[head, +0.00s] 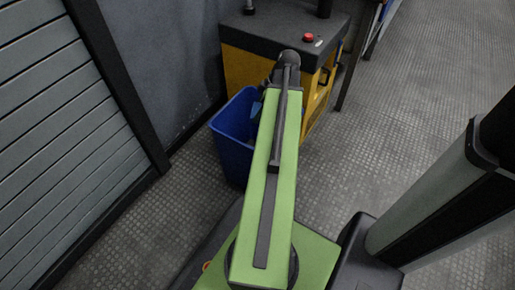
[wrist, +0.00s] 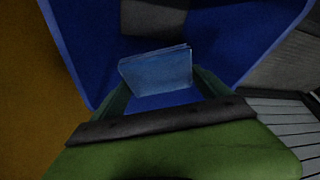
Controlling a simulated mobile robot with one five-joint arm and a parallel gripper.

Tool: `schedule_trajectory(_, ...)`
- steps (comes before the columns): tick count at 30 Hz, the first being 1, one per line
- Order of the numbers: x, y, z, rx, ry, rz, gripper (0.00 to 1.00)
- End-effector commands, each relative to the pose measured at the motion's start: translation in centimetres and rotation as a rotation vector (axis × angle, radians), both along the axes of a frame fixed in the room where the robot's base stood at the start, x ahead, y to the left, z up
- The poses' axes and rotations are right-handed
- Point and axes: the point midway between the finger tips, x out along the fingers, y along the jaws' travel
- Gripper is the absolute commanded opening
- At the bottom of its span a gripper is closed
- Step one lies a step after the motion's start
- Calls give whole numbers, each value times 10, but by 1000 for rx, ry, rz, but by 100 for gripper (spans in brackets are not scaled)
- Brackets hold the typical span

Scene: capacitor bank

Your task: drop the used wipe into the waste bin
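The waste bin (head: 234,152) is a blue open-topped tub on the floor, left of my arm in the head view. In the wrist view its blue walls and paler rim (wrist: 64,52) surround the gripper's far end. The used wipe (wrist: 156,71) is a light blue folded piece between the two dark green fingers of my gripper (wrist: 160,84). Both fingers meet its sides, so the gripper looks shut on it. The wipe is over the bin's opening; its exact height against the rim is unclear. My arm hides part of the bin and most of the gripper in the head view.
A yellow cabinet (head: 248,73) with a dark top stands right behind the bin. A red button (head: 308,37) is on that top. A grey slatted shutter (head: 60,130) and a dark wall are at the left. Textured floor (head: 410,90) lies open at the right.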

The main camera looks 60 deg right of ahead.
Motion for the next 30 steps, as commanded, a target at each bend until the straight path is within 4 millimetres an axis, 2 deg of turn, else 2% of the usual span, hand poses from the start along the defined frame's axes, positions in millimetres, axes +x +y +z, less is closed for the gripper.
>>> schedule_trajectory(3, 0, 0, 0, 0, 0, 0, 100)
schedule_trajectory(11, -1, 0, 5, 0, 0, 0, 100)
schedule_trajectory(14, -4, -2, 19, 0, 0, 0, 100)
schedule_trajectory(30, -48, -21, 138, 0, 0, -1, 100)
